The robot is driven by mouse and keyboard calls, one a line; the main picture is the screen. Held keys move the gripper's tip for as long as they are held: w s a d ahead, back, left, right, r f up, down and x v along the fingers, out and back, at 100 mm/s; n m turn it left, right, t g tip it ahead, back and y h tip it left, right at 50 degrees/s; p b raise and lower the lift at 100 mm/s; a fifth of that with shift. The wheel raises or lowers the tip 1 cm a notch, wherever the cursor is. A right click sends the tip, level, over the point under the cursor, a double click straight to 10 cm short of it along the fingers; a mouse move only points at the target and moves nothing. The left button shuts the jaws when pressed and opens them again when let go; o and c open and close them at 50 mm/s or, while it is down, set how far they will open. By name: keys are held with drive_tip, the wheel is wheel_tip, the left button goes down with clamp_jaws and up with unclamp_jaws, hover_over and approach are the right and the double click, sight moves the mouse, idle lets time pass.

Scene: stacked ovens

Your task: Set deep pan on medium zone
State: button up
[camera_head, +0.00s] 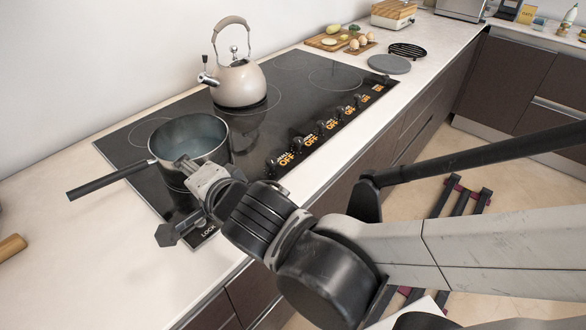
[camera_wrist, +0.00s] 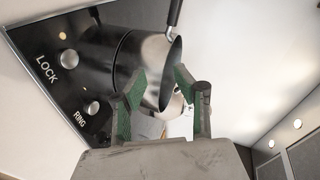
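The deep pan (camera_head: 205,150), steel with a black handle (camera_head: 105,180), is upright at the near left end of the black cooktop (camera_head: 285,115). Its handle points left over the counter. I cannot tell whether its base fully touches the glass. My gripper (camera_head: 186,166) is at the pan's near rim, one fingertip seemingly inside the wall. In the wrist view, my gripper (camera_wrist: 160,78) has its green-padded fingers apart, close to the pan (camera_wrist: 153,55) and its rim. Printed ring zones (camera_head: 335,78) show on the cooktop; which is the medium zone is unclear.
A beige kettle (camera_head: 238,83) stands on the cooktop behind the pan. Knobs (camera_head: 322,128) line the front edge. A grey disc (camera_head: 389,64), black trivet (camera_head: 407,50) and food board (camera_head: 338,39) lie beyond. The right part of the cooktop is clear.

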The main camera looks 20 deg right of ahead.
drive_tip(key=d+n+h, duration=0.1)
drive_tip(key=d, duration=0.3)
drive_tip(key=d+f+n+g+h, duration=0.1)
drive_tip(key=d+n, duration=0.1)
drive_tip(key=d, duration=0.1)
drive_tip(key=s+d+n+g+h, duration=0.1)
drive_tip(key=d, duration=0.3)
drive_tip(key=shift+d+f+n+h, duration=0.25)
drive_tip(key=shift+d+n+h, duration=0.05)
drive_tip(key=shift+d, duration=0.05)
drive_tip(key=s+d+n, duration=0.1)
drive_tip(key=d+g, duration=0.1)
drive_tip(key=d, duration=0.1)
drive_tip(key=s+d+n+g, duration=0.1)
drive_tip(key=shift+s+d+f+n+h, duration=0.15)
drive_tip(key=shift+s+f+n+h, duration=0.15)
drive_tip(key=shift+s+h, duration=0.1)
drive_tip(key=s+d+n+g, duration=0.2)
drive_tip(key=s+d+n, duration=0.2)
drive_tip(key=s, duration=0.1)
idle(1.2)
